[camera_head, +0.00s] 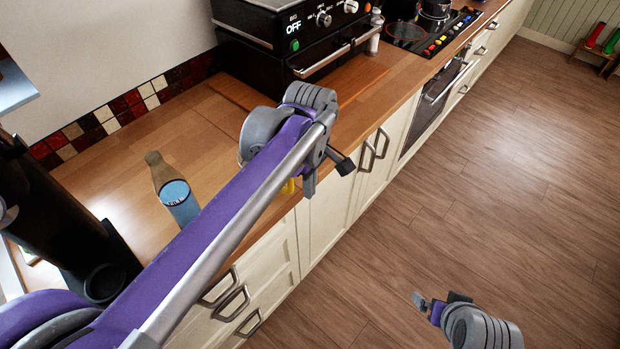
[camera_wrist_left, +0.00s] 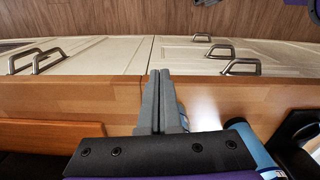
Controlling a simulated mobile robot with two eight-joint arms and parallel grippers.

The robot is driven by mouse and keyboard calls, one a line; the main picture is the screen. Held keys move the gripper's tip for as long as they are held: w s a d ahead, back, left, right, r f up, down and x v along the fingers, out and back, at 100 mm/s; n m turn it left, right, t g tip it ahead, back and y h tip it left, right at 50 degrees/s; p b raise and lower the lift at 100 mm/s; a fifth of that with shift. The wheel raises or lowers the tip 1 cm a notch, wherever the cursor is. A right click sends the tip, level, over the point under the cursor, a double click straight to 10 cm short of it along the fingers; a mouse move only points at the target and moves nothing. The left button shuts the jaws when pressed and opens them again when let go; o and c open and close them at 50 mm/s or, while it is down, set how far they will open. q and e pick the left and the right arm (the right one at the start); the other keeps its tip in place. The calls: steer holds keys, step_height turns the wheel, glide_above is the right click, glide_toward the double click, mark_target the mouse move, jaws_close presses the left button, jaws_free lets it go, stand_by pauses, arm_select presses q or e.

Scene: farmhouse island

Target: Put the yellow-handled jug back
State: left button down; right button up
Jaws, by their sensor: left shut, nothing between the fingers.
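My left gripper (camera_head: 310,185) is shut and empty, fingers pointing down near the counter's front edge. In the left wrist view its closed fingers (camera_wrist_left: 161,85) lie over the counter edge, and something bluish peeks out beside them, too hidden to name. My right gripper (camera_head: 432,305) hangs over the floor at lower right; its jaw opening is unclear.
A blue-labelled bottle (camera_head: 178,198) stands on the wooden counter (camera_head: 130,205), left of my arm. A black machine (camera_head: 290,45) and a hob (camera_head: 425,30) are farther back. A dark appliance (camera_head: 60,215) stands at left.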

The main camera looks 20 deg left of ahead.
arm_select(q)
steer(key=a+f, duration=0.1)
steer(key=f, duration=0.1)
steer(key=w+a+f, duration=0.1)
steer(key=f, duration=0.1)
steer(key=a+f, duration=0.1)
steer(key=a, duration=0.1)
steer(key=shift+w+f, duration=0.2)
steer(key=shift+f, duration=0.2)
steer(key=a, duration=0.2)
steer(key=w+a, duration=0.1)
steer(key=a, duration=0.3)
steer(key=shift+w+a, duration=0.15)
steer(key=shift+w, duration=0.25)
